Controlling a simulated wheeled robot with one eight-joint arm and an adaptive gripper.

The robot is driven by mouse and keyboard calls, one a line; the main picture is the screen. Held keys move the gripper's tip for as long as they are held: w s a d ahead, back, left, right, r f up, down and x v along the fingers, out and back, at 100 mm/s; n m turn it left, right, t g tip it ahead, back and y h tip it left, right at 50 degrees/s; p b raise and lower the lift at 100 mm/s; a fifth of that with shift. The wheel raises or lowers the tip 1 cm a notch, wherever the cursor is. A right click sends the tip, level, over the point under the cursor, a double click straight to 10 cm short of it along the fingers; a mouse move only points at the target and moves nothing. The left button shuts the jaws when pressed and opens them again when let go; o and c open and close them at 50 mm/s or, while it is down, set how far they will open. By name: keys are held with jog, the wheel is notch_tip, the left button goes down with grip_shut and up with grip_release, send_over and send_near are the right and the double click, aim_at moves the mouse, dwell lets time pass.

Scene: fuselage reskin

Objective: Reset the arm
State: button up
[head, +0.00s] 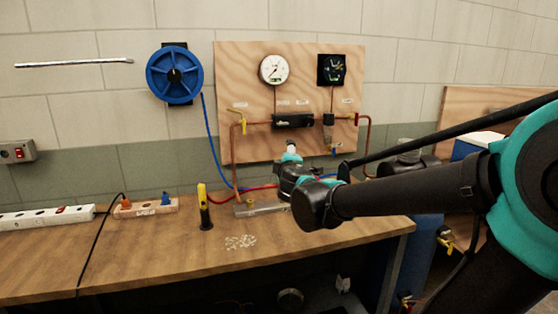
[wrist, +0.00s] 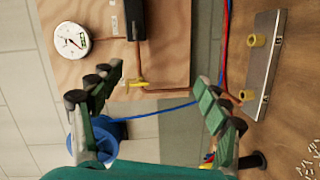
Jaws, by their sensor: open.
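My gripper (wrist: 157,82) is open in the wrist view, its two green and black fingers spread wide with nothing between them. Between and beyond the fingers are a wooden panel, a grey wall and a blue hose. In the head view my arm reaches in from the right. Its end is over the back of the bench (head: 120,258), in front of the panel (head: 225,80). The fingers cannot be made out clearly there.
A metal block with brass fittings (wrist: 266,60) lies near my gripper. A yellow-black tool (head: 203,207) stands on the bench, with small pale pieces (head: 240,242) nearby. The panel carries gauges (head: 274,69) and copper pipes. A blue reel (head: 173,74) hangs left.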

jog(key=s+d+f+m+g+h, duration=0.3)
jog(key=s+d+f+m+g, duration=0.15)
jog(key=d+f, duration=0.45)
jog(key=s+d+f+m+g+h, duration=0.25)
jog(key=s+d+f+m, duration=0.35)
jog(key=d+f, duration=0.3)
jog(key=s+a+f+m+g+y, duration=0.1)
jog(key=s+f+m+g+y, duration=0.3)
jog(key=s+f, duration=0.9)
jog(key=s+m+g, duration=0.1)
jog(key=s, duration=0.1)
jog(key=shift+s+f+g, duration=0.3)
jog(key=shift+s, duration=0.05)
